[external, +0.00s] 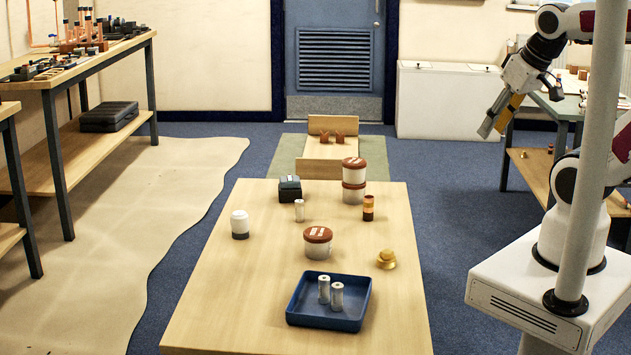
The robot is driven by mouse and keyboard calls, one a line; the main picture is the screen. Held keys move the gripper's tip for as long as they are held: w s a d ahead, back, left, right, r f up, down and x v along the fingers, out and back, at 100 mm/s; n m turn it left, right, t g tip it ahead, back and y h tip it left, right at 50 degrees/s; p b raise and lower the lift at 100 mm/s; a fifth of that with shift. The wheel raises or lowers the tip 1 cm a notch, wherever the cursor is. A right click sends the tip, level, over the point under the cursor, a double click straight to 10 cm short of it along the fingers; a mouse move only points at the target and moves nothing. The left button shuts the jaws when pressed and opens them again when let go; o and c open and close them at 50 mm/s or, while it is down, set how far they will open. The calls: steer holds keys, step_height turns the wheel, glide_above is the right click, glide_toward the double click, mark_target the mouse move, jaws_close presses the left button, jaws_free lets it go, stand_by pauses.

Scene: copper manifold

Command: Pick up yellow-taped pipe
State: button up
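A short upright copper-brown cylinder with a yellow-orange band (368,207) stands on the wooden table, right of centre and in front of the stacked jars. It looks like the yellow-taped pipe, though it is small in view. My gripper (490,127) is raised at the upper right, well away from the table, pointing down and left. A grey part and a yellow-orange part show at its end. I cannot tell whether its fingers are apart. Nothing touches the banded cylinder.
The wooden table (225,290) also bears a blue tray (327,322) with two pale cylinders, a lidded jar (318,243), two stacked jars (353,180), a brass piece (386,260), a pale pipe (299,210), a white container (240,224) and a dark box (290,189).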

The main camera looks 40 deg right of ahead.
mark_target(369, 200)
steer(key=shift+w, duration=0.15)
steer(key=w+d+f+n+t+h, duration=0.1)
steer(key=w+d+f+n+t, duration=0.2)
steer(key=w, duration=1)
steer(key=w+d+f+t, duration=0.1)
steer(key=w+d+f, duration=0.3)
steer(key=w, duration=0.9)
steer(key=w+f+n+t+y, duration=0.2)
steer(key=w+f+n, duration=0.1)
steer(key=w+f, duration=0.5)
steer(key=a+f+t+y, duration=0.1)
steer(key=f+y, duration=0.1)
steer(key=f, duration=0.2)
steer(key=s+a+f+t+y, duration=0.1)
steer(key=f+y, duration=0.1)
steer(key=f, duration=0.2)
steer(key=a+f+t+y, duration=0.1)
steer(key=f+y, duration=0.1)
steer(key=f, duration=0.2)
steer(key=shift+s+a, duration=0.3)
steer(key=shift+s+a+f+t+y, duration=0.2)
steer(key=shift+s+f+t+y, duration=0.15)
steer(key=shift+s+f, duration=0.55)
steer(key=shift+s+f+m+t, duration=0.25)
steer(key=shift+s+m+t, duration=0.2)
steer(key=shift+s, duration=0.4)
steer(key=shift+w+a, duration=0.1)
